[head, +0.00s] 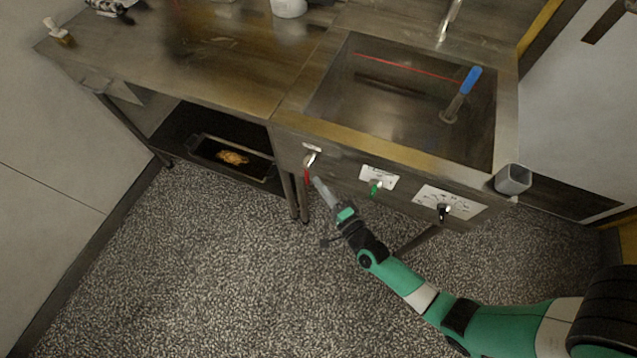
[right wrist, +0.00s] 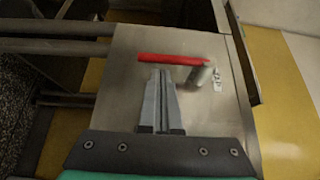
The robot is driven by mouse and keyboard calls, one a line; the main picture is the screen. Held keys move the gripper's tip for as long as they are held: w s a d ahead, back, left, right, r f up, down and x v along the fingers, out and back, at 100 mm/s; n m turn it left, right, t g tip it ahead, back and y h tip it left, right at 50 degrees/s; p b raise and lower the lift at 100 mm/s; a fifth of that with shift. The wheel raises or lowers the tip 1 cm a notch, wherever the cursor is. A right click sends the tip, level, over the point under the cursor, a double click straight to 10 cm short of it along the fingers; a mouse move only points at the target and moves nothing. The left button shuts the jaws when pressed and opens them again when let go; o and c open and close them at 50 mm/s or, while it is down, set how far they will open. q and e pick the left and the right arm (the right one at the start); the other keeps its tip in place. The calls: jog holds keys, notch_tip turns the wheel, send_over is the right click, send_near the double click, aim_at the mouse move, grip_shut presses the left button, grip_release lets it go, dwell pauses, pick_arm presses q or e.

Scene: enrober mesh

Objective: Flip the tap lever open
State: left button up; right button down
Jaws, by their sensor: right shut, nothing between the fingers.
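The tap lever (head: 307,177) is a thin red handle hanging down from a small metal tap (head: 311,158) on the front panel of the steel unit. In the right wrist view the red lever (right wrist: 170,59) lies across the picture, and the grey tap body (right wrist: 199,78) is at its right end. My right gripper (head: 318,182) is shut and empty, with its tips close beside the lever. In the right wrist view its fingertips (right wrist: 160,76) point at the lever's middle from just below. I cannot tell whether they touch it. My left gripper is not in view.
A green knob (head: 375,187) and a black knob (head: 443,211) sit right of the tap on the same panel. A blue-handled tool (head: 468,86) lies in the basin above. A dark tray (head: 222,160) is on the lower shelf. The speckled floor in front is clear.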

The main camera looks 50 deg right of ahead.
jog(key=shift+w+a, duration=0.1)
jog(key=shift+w, duration=0.1)
jog(key=shift+f, duration=0.15)
jog(key=shift+w+a+f+b, duration=0.1)
jog(key=shift+w+b, duration=0.1)
jog(key=shift+b, duration=0.5)
